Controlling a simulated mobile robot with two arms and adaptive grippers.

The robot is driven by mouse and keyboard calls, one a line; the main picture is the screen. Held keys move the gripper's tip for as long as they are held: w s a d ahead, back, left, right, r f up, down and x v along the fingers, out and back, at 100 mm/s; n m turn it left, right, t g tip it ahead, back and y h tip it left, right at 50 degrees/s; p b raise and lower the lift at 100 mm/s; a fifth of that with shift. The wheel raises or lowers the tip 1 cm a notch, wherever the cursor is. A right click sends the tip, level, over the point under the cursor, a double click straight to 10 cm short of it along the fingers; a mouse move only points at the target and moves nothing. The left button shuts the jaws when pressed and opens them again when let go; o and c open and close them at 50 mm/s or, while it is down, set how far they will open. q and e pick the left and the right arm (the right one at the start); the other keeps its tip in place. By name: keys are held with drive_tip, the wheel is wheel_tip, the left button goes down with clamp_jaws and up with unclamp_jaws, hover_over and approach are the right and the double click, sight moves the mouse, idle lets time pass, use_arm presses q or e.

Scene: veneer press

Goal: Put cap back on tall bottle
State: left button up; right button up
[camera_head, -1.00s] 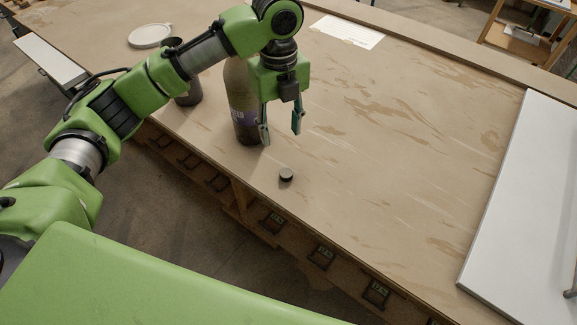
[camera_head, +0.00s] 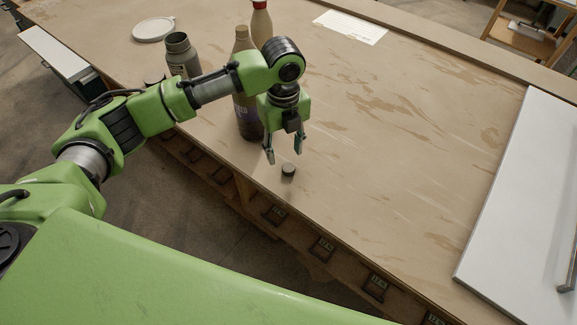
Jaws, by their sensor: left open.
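A small dark round cap (camera_head: 288,170) lies on the wooden table near its front edge. My left gripper (camera_head: 284,158) is open and empty, pointing down just above and behind the cap. A tall brown bottle (camera_head: 241,45) with a purple label stands upright just left of the gripper. My left forearm crosses in front of its middle. Its top shows no separate dark cap. My right gripper is not in view.
A bottle with a red neck (camera_head: 261,20) stands behind the tall one. A grey open-mouthed container (camera_head: 182,58) and a pale round lid (camera_head: 153,29) are farther left. A white sheet (camera_head: 350,27) lies at the back. A white panel (camera_head: 530,190) is at right; the table between is clear.

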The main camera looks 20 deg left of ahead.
sight(288, 167)
use_arm(q)
drive_tip(key=shift+s+d+f+p, duration=0.1)
drive_tip(key=shift+d+f+p, duration=0.15)
drive_tip(key=shift+p, duration=0.1)
drive_tip(key=f, duration=0.1)
drive_tip(key=f+p, duration=0.1)
drive_tip(key=f, duration=0.1)
drive_tip(key=shift+s+d+f+p, duration=0.15)
drive_tip(key=shift+d+f+p, duration=0.15)
drive_tip(key=shift+d, duration=0.05)
drive_tip(key=shift+f, duration=0.55)
drive_tip(key=c, duration=0.7)
